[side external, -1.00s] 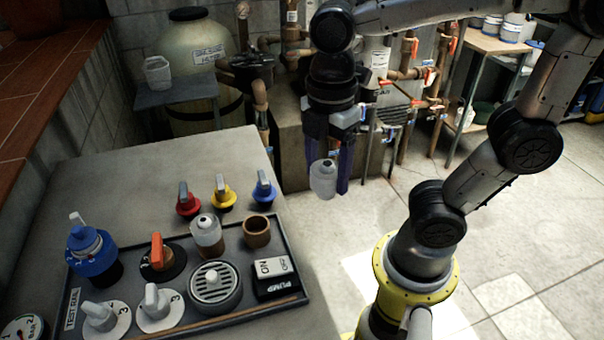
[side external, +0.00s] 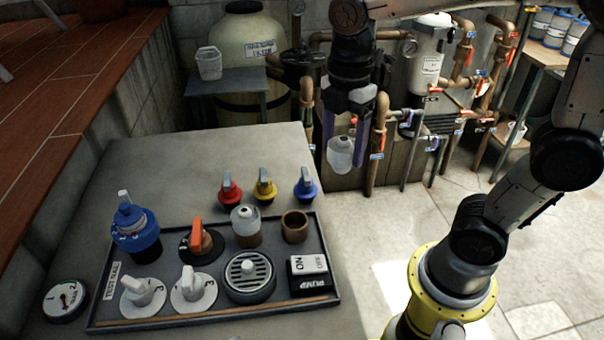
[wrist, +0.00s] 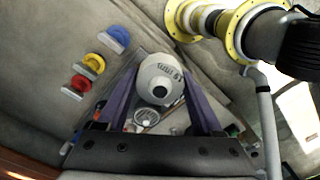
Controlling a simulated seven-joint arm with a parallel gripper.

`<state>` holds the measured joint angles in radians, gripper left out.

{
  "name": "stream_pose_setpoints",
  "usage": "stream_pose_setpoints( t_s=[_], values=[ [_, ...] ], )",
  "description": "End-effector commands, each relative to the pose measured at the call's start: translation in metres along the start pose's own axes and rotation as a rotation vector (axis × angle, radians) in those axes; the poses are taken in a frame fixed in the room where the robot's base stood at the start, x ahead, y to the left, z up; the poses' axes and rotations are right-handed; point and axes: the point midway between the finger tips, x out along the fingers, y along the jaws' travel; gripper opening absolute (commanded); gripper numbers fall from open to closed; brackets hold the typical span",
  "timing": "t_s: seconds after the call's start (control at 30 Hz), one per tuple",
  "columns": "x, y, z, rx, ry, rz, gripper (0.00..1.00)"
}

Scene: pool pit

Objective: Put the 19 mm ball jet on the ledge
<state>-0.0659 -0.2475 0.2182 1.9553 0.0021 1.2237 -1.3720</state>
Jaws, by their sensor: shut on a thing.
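My gripper (side external: 346,136) is shut on a white ball jet (side external: 341,152), held between its two purple fingers. The jet hangs in the air beyond the far right corner of the grey concrete top (side external: 190,165), which I take as the ledge. In the wrist view the jet (wrist: 157,82) shows a round grey-white face with a dark central hole and small lettering that I cannot read surely. A second, similar white jet (side external: 245,214) with a brown lower part stands in the dark tray (side external: 165,318). I cannot read either size.
The tray also holds a brown empty cup (side external: 295,227), a blue-topped valve (side external: 134,228), an orange-handled valve (side external: 200,242), white dials, a round grille (side external: 249,277) and a pump switch (side external: 309,273). Red, yellow and blue knobs (side external: 265,187) stand behind it. The back left of the top is clear.

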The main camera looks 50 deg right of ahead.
Motion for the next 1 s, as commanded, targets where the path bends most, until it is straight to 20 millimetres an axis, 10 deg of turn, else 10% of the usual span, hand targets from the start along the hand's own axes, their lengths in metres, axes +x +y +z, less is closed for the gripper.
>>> stream_pose_setpoints(
  t_s=[0.3,1.0],
  values=[
    [0.020,0.034,0.054,0.158,0.002,0.002,0.14],
    [0.091,0.148,0.062,0.180,0.002,-0.001,0.14]
  ],
)
